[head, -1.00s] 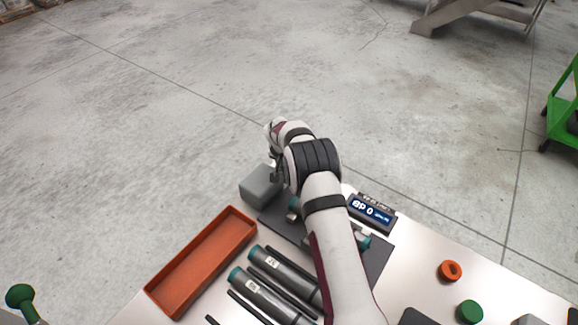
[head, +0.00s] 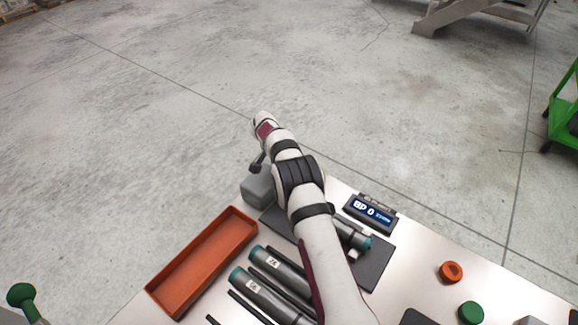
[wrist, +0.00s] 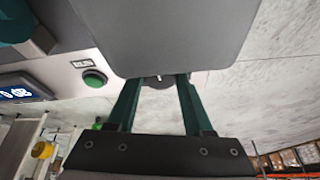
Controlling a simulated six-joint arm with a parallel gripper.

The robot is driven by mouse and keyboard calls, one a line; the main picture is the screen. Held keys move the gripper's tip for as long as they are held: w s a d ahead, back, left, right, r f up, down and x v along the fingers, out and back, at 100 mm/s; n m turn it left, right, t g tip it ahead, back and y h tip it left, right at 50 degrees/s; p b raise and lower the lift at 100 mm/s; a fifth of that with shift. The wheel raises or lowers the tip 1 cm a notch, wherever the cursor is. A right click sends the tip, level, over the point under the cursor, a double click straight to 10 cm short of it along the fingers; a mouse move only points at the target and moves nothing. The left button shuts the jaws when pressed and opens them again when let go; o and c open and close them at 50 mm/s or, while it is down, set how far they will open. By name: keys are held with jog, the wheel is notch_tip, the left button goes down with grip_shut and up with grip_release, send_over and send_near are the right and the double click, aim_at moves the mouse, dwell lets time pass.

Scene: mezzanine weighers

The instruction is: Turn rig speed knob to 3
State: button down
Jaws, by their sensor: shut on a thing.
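The speed knob (wrist: 158,83) is a small dark round piece with a white mark, partly hidden, at the edge of a grey housing in the wrist view. My gripper (wrist: 160,84) has its two green fingers on either side of the knob, shut on it. In the head view a grey box (head: 257,189) stands at the table's far edge, and my wrist is just beyond it. The fingertips and knob are hidden there. The display (head: 371,213) is lit and shows a 0. It also shows in the wrist view (wrist: 20,90).
An orange tray (head: 203,262) lies left of grey cylinders with teal ends (head: 270,292). An orange ring (head: 451,271) and a green knob (head: 470,312) are at the right. A green button (wrist: 95,78) shows in the wrist view. Bare floor lies beyond the table.

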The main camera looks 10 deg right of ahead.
jog(key=shift+m+g, duration=0.3)
jog(key=shift+m, duration=0.7)
dwell(0.4)
jog(key=shift+c, duration=1.5)
grip_release()
jog(key=v, duration=1.5)
jog(key=shift+a+r, duration=0.25)
jog(key=shift+a, duration=0.15)
jog(key=shift+s, duration=0.1)
